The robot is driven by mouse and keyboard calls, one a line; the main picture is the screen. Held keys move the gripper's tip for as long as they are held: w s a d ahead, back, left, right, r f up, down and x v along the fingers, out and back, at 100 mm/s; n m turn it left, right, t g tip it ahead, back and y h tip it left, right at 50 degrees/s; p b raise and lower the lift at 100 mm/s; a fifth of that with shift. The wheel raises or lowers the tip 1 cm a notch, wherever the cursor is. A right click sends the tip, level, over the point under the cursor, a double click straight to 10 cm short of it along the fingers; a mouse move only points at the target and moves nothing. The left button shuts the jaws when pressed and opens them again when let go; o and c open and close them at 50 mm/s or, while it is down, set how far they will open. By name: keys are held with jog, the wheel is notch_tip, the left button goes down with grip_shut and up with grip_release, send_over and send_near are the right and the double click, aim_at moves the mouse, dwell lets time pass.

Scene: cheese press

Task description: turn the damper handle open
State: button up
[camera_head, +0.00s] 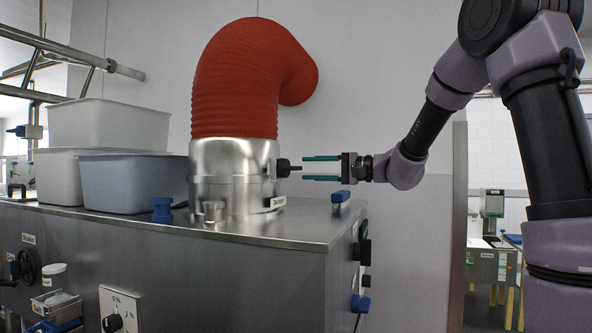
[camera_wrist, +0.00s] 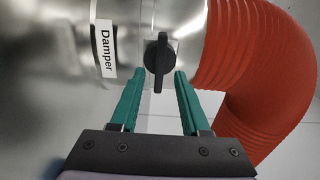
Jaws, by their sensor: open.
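The damper handle is a black knob with a lever (camera_head: 287,167) on the right side of the shiny metal duct collar (camera_head: 222,172). In the wrist view the handle (camera_wrist: 158,62) is a round hub with a narrow bar, and the bar lies along the picture's vertical. A white label reading "Damper" (camera_wrist: 105,48) is to its left. My gripper (camera_head: 304,168) is open, with two green fingers one above the other in the head view, pointing at the handle. In the wrist view the fingertips (camera_wrist: 158,72) are on either side of the handle, with gaps; contact is not visible.
A red flexible hose (camera_head: 235,85) rises from the collar and bends to the wall. The collar stands on a steel cabinet top (camera_head: 120,222). White and grey tubs (camera_head: 125,183) stand at the left.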

aim_at(297, 168)
jog(key=shift+x, duration=2.75)
grip_shut()
